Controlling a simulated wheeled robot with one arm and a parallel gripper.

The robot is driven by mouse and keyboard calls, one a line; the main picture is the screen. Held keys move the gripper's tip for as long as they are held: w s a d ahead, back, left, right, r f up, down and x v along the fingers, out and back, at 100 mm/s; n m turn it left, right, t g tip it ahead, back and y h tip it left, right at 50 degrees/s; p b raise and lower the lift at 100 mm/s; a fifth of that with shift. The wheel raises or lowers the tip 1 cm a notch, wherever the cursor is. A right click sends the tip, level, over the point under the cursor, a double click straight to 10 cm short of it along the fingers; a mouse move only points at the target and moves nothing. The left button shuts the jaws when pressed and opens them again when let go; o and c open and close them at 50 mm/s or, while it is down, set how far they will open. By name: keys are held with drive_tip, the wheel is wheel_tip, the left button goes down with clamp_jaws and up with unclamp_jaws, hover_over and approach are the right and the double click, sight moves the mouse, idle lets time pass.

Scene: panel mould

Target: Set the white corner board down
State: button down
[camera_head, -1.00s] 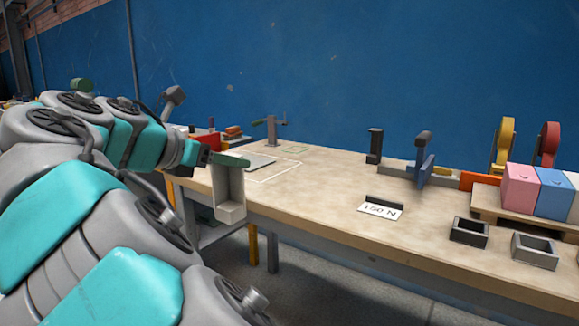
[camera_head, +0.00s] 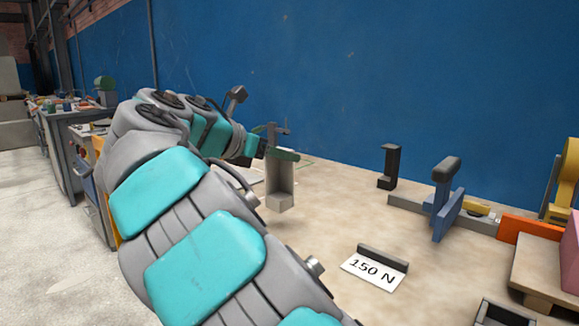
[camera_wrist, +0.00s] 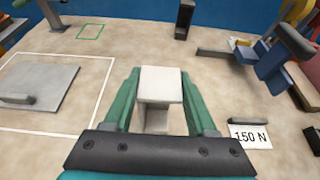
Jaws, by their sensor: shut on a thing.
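The white corner board (camera_head: 280,186) is a pale angled piece held upright in my gripper (camera_head: 285,155). In the wrist view the board (camera_wrist: 161,84) sits between the two green fingers of my gripper (camera_wrist: 160,88), which are shut on it. It is over the bench top (camera_head: 325,215), and a shadow shows below it in the head view. I cannot tell exactly how far its lower end is from the surface. A grey plate with a handle (camera_wrist: 38,84) lies inside a white outlined rectangle to the left.
A small green outlined square (camera_wrist: 90,32) is marked further back. A "150 N" card (camera_head: 373,269) lies to the right with a dark bar behind it. A black upright block (camera_head: 390,166) and a blue clamp-like fixture (camera_head: 445,205) stand at the back right. Bench between is clear.

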drive_tip(key=w+d+f, duration=0.2)
drive_tip(key=w+f, duration=0.2)
drive_tip(key=w, duration=0.7)
drive_tip(key=shift+d+f, duration=0.15)
drive_tip(key=shift+f, duration=0.15)
drive_tip(key=shift+c, duration=1)
unclamp_jaws()
drive_tip(key=p+v, duration=0.1)
drive_tip(key=v, duration=1.1)
